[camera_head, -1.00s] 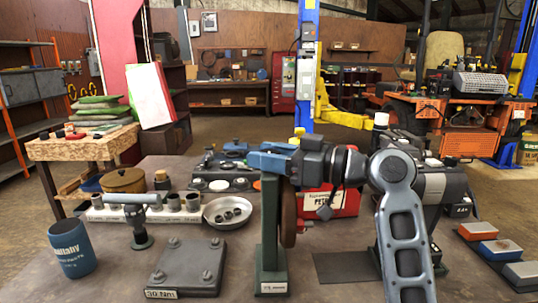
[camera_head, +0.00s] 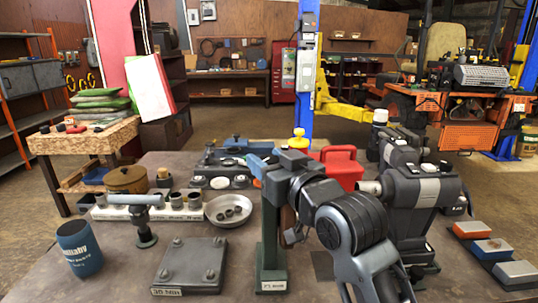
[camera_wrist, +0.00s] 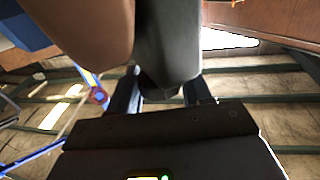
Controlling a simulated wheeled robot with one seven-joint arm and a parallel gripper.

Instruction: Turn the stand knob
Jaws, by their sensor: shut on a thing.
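The stand has a dark green upright post (camera_head: 270,235) on a labelled foot, with a blue part (camera_head: 262,170) at its top, in the middle of the head view. My gripper (camera_wrist: 163,92) is at the top of this stand, coming in from the right. In the wrist view its two dark fingers stand on either side of a dark rounded part, apparently the stand knob (camera_wrist: 166,82), and are shut on it. A large grey part and a brown rounded part (camera_wrist: 85,28) fill the top of the wrist view. In the head view my wrist hides the knob.
A red can (camera_head: 341,168) stands behind my arm, and a grey machine (camera_head: 420,195) stands close on the right. A bolted plate (camera_head: 190,265), a metal bowl (camera_head: 229,209) and a blue cup (camera_head: 79,248) are on the left of the bench. Coloured blocks (camera_head: 490,248) lie at the right.

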